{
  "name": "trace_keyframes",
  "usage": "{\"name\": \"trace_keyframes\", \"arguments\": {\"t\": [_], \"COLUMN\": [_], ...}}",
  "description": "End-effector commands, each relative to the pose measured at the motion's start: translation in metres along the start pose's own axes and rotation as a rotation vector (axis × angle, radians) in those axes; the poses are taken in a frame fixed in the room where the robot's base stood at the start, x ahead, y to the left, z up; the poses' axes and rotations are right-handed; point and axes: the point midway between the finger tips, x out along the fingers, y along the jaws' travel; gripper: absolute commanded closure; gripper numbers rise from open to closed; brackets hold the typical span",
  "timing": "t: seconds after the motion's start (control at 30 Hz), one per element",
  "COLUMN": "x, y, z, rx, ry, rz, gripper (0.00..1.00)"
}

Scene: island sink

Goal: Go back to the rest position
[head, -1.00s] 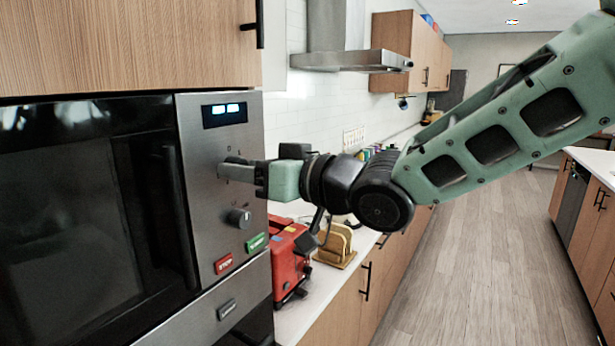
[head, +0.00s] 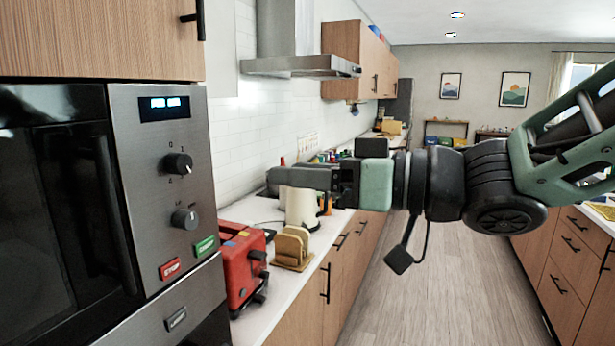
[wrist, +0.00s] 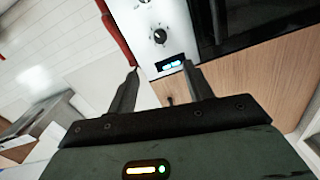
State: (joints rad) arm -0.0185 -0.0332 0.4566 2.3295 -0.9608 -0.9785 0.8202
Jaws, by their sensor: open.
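My gripper (head: 285,178) is open and empty, held level in the air to the right of the microwave panel in the head view. In the wrist view its two fingers (wrist: 160,72) stand apart with nothing between them. My arm reaches in from the right side of the head view. The microwave (head: 165,230) is at the left, with a lit display, two knobs, a red STOP button and a green button. Its display and a knob also show past the fingertips in the wrist view (wrist: 150,12). The gripper is clear of the panel.
A red toaster (head: 240,265) and a wooden rack (head: 292,248) holding slices stand on the counter (head: 268,325) below. A white jug-like object (head: 302,207) is behind my gripper. A range hood (head: 300,66) hangs above. The floor aisle (head: 430,290) is clear between the counters.

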Motion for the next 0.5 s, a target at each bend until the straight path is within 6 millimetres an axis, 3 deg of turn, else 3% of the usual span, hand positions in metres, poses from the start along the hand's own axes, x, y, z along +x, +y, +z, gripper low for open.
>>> {"name": "trace_keyframes", "arguments": {"t": [0.4, 0.5], "x": [-0.0028, -0.0022], "y": [-0.0001, 0.0091], "z": [0.0001, 0.0099], "rx": [0.000, -0.005], "ry": [-0.001, -0.034], "rz": [0.000, 0.071], "gripper": [0.49, 0.49]}}
